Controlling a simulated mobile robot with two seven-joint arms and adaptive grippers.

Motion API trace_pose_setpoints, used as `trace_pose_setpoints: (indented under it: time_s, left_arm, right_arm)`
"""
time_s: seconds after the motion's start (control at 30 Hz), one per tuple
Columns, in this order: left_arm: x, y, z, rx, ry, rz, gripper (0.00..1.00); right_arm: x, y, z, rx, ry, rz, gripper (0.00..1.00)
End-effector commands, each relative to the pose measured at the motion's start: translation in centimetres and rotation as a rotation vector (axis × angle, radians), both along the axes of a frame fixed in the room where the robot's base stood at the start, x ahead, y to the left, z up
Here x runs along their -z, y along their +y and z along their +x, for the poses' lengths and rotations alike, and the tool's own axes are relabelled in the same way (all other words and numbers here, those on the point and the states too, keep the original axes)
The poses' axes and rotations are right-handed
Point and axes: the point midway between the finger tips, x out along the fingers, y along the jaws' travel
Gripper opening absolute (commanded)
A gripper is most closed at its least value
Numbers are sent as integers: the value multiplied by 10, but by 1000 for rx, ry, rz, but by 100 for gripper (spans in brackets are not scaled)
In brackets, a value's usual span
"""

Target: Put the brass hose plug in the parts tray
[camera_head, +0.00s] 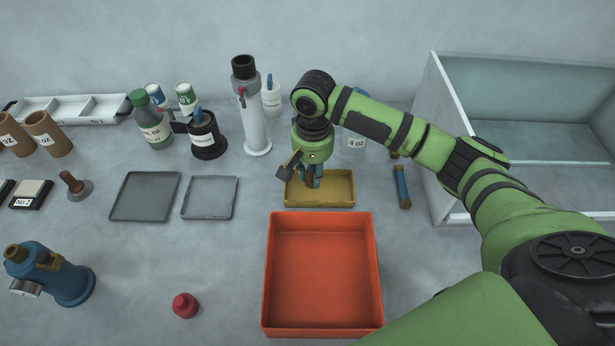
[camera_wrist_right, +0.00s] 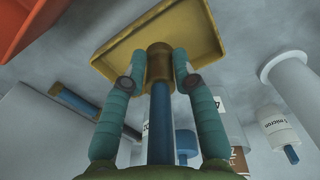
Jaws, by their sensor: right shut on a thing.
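My right gripper (camera_head: 313,184) points down over the shallow yellow tray (camera_head: 335,203). It is shut on a blue rod with a brass end, which I take to be the brass hose plug (camera_wrist_right: 160,62); the brass end shows between the fingertips in the right wrist view. The yellow tray also shows there (camera_wrist_right: 115,62), just beyond the brass end. I cannot tell whether the plug touches the tray floor. No label shows which tray is the parts tray. My left gripper is not in view.
A deep orange bin (camera_head: 322,275) stands in front of the yellow tray. A similar blue rod with brass ends (camera_head: 402,187) lies right of it. Two grey trays (camera_head: 145,197) lie left. A white cylinder (camera_head: 256,120) stands behind left, a clear-walled tank (camera_head: 440,150) at right.

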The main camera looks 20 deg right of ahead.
Motion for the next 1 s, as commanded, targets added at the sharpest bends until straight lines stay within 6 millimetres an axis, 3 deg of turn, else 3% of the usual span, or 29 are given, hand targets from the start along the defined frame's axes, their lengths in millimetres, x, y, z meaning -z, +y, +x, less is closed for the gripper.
trace_pose_setpoints:
  time_s: [0.2, 0.57, 0.97, 1.0]
  left_arm:
    - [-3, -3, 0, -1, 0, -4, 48]
    - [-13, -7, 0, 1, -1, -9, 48]
    - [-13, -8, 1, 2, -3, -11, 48]
    - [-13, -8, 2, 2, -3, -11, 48]
  right_arm:
    - [11, 4, 20, 0, 0, 1, 0]
    - [50, 3, 21, 0, 0, 0, 0]
    - [56, 4, 21, -1, 0, 1, 0]
    - [56, 3, 21, -1, 0, 1, 40]
